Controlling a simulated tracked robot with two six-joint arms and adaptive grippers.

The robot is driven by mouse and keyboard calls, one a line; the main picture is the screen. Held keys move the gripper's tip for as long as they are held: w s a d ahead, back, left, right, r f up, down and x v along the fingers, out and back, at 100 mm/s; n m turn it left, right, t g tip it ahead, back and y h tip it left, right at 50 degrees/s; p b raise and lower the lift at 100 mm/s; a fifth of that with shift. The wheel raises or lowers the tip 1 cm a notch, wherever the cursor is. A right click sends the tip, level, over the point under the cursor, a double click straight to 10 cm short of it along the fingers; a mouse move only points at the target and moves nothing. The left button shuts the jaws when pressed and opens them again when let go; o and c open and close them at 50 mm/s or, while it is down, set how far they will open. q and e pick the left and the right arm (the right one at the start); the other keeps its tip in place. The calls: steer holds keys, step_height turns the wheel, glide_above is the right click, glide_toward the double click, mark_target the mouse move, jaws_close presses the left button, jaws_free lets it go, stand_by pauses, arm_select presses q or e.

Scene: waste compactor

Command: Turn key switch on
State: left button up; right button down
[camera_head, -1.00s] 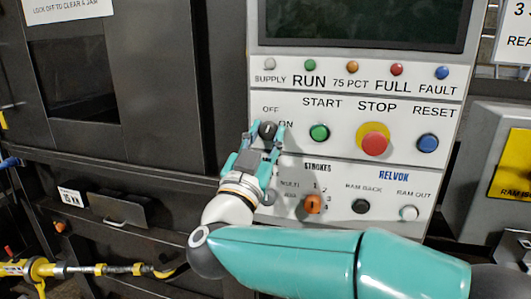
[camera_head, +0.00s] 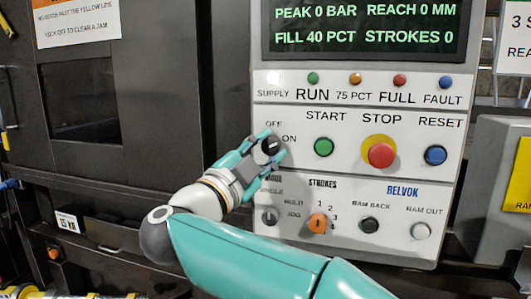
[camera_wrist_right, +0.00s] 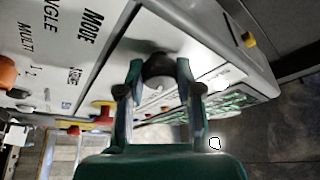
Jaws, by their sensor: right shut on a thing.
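The key switch (camera_head: 270,146) is a round black knob at the left of the control panel, beside the OFF and ON labels. Its white mark now points toward ON. My right gripper (camera_head: 268,151) comes from the lower left and is shut around the knob. In the right wrist view the two fingers (camera_wrist_right: 158,78) sit on either side of the dark knob (camera_wrist_right: 158,66). The panel display (camera_head: 365,28) is lit with green text, and the SUPPLY lamp (camera_head: 273,77) glows white. My left gripper is not in view.
On the panel, the green START button (camera_head: 324,147), red STOP button (camera_head: 382,154) and blue RESET button (camera_head: 436,155) lie right of the knob. The mode selector (camera_head: 269,216) and orange strokes selector (camera_head: 317,223) are below. A dark machine door (camera_head: 150,90) stands left.

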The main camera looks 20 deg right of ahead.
stand_by(0.4)
steer(key=c, duration=0.8)
jaws_free()
steer(key=v, duration=1.2)
steer(key=shift+a, duration=0.1)
steer(key=shift+w+f, duration=0.1)
steer(key=shift+w, duration=0.05)
